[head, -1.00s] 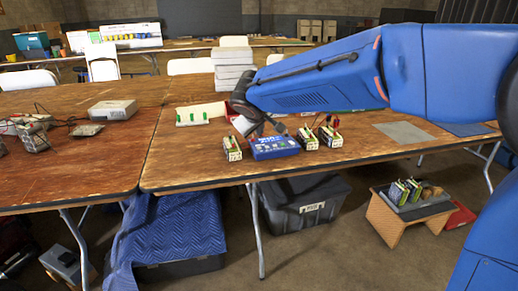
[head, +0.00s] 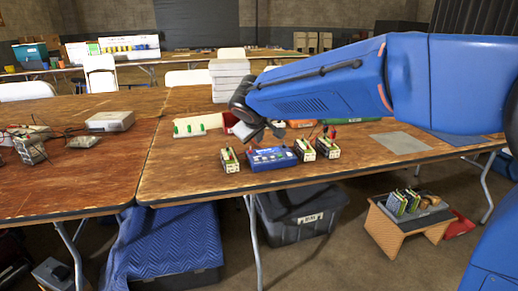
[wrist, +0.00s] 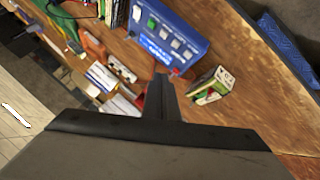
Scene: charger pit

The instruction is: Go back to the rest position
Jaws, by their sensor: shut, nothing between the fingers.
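My gripper (head: 262,130) hangs over the wooden table at the end of my blue arm, above and behind the blue charger box. In the wrist view its fingers (wrist: 161,95) are together with nothing between them. The blue charger box (head: 271,158) sits near the table's front edge and also shows at the top of the wrist view (wrist: 165,35). A small battery pack (head: 229,160) stands left of the charger and also shows right of the fingers in the wrist view (wrist: 211,85). Two more packs (head: 304,149) (head: 328,147) stand right of the charger.
A stack of white boxes (head: 230,80) and a white tray with green pieces (head: 190,126) stand behind. A grey mat (head: 402,142) lies to the right. A grey bin (head: 303,212) and a low stool (head: 402,228) are on the floor. The table's front left is clear.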

